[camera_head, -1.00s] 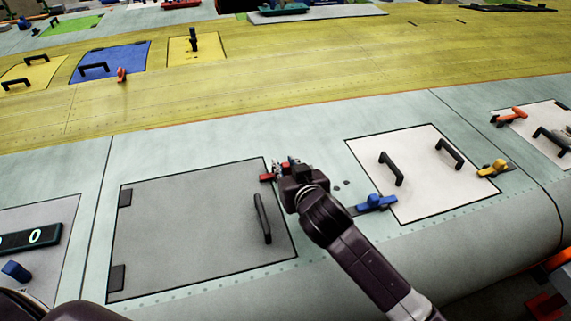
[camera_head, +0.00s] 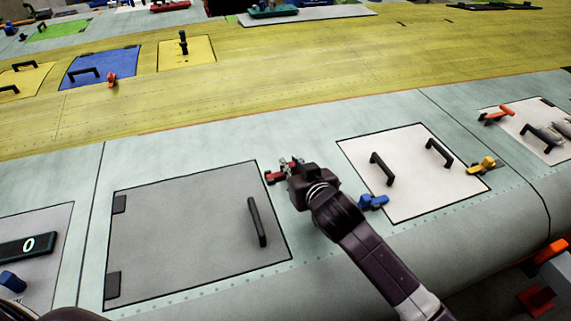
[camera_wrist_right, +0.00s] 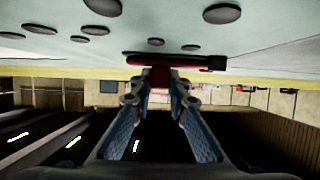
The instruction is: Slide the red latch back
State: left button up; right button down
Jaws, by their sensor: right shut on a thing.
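The red latch (camera_head: 275,177) lies beside the upper right edge of the grey hatch (camera_head: 185,232) in the head view. Its left end shows at about the hatch's edge line; the rest is partly hidden by my right gripper. My right gripper (camera_head: 290,168) is shut on the latch. In the right wrist view, the red latch (camera_wrist_right: 172,61) lies along the pale panel, and its red knob sits between the two fingertips (camera_wrist_right: 160,82). My left gripper is not in view.
A black handle (camera_head: 256,222) stands on the grey hatch, left of my right arm. A blue latch (camera_head: 373,202) is close to the arm's right side, at the white hatch (camera_head: 410,195).

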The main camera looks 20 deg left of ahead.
jog(key=c, duration=2)
grip_release()
jog(key=shift+w+d, duration=0.15)
jog(key=shift+d, duration=0.05)
jog(key=shift+c, duration=0.2)
jog(key=shift+o, duration=1)
jog(key=shift+d, duration=0.15)
jog(key=shift+s+r, duration=0.15)
jog(key=shift+s, duration=0.2)
jog(key=v, duration=1.1)
jog(key=shift+d, duration=0.3)
